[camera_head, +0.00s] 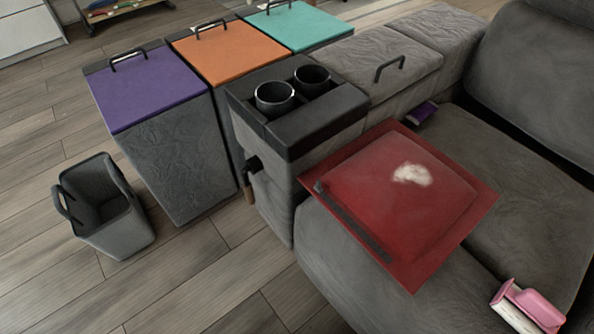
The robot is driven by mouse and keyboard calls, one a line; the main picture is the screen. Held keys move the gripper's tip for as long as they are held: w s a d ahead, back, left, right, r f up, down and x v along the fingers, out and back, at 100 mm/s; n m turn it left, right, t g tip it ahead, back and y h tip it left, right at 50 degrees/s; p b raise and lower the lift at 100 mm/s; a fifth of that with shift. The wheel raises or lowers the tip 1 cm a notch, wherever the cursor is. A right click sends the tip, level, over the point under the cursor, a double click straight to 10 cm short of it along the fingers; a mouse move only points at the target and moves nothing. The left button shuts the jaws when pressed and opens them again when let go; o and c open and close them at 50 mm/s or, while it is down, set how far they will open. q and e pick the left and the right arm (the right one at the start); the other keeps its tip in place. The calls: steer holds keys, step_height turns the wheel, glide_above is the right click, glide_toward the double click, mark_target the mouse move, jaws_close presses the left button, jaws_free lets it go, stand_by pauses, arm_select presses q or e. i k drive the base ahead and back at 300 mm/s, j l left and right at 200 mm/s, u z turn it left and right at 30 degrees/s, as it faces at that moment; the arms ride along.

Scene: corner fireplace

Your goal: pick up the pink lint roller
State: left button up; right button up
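A pink lint roller (533,303) lies on the grey sofa seat at the bottom right of the head view. It has a pink handle or cover and a whitish part at its left end. Part of it is close to the lower edge of the picture. Neither of my grippers shows in this view.
An armrest with cup holders (292,95), lidded bins (145,87) and an open grey bin (104,210) stand left.

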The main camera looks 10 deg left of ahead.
mark_target(536, 307)
steer(key=z, duration=0.4)
steer(key=k+l+z, duration=0.1)
steer(key=z, duration=0.25)
steer(key=l+z, duration=0.2)
steer(key=z, duration=0.2)
steer(key=l+z, duration=0.1)
steer(key=z, duration=0.25)
